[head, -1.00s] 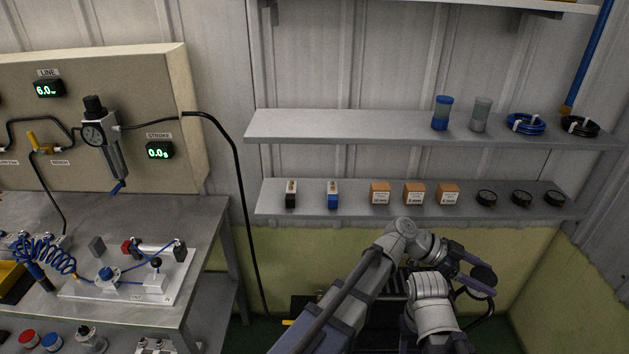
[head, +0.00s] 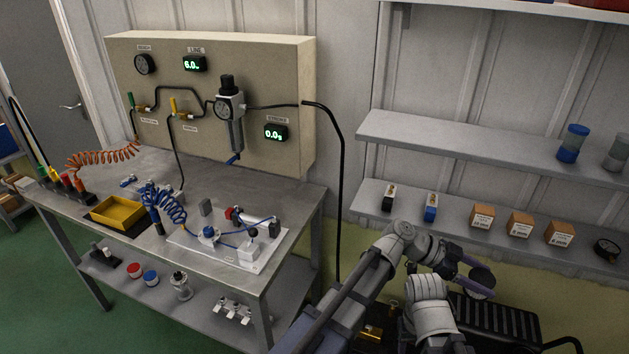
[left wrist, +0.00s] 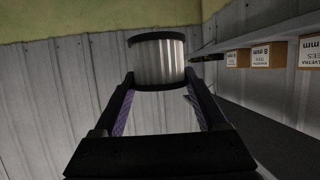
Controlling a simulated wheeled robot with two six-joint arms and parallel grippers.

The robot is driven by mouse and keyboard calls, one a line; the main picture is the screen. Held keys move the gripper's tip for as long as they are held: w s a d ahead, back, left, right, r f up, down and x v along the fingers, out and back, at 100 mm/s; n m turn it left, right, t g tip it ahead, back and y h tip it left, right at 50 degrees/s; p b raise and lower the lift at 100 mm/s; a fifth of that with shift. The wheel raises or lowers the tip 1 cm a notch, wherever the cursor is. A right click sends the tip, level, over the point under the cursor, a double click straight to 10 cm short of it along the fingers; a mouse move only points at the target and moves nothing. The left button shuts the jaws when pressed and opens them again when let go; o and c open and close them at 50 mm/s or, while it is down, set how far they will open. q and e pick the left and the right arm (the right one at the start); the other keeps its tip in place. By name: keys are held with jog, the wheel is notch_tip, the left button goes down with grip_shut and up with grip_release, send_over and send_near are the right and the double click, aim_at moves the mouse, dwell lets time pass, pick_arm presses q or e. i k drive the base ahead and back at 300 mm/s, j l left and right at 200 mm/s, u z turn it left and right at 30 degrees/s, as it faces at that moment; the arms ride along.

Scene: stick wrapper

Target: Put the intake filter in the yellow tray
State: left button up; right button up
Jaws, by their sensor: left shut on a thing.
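The intake filter, a pleated silvery cylinder with black end caps (left wrist: 158,62), is held between the two fingers of my left gripper (left wrist: 158,82) in the left wrist view. In the head view the filter shows as a dark round end (head: 483,277) at my left gripper (head: 468,274), in front of and below the lower wall shelf. The yellow tray (head: 119,211) lies on the left part of the grey workbench, far to the left of the gripper, and looks empty. My right gripper is not in view.
The workbench (head: 165,170) carries coiled hoses, a white fixture plate (head: 225,250) and small fittings near the tray. A black hose (head: 341,190) hangs between bench and shelves.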

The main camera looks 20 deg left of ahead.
aim_at(120, 215)
jog(key=u, duration=1.15)
jog(key=i+j, duration=0.1)
jog(key=j, duration=0.35)
jog(key=i+j, duration=0.1)
jog(key=j, duration=0.3)
jog(key=i+j, duration=0.15)
jog(key=j, duration=0.3)
jog(key=i+j, duration=0.1)
jog(key=j, duration=0.35)
jog(key=i+j, duration=0.1)
jog(key=j, duration=0.35)
jog(key=i+j, duration=0.1)
jog(key=j, duration=0.3)
jog(key=i+j, duration=0.1)
jog(key=j, duration=0.35)
jog(key=i+l, duration=0.35)
jog(key=l, duration=0.2)
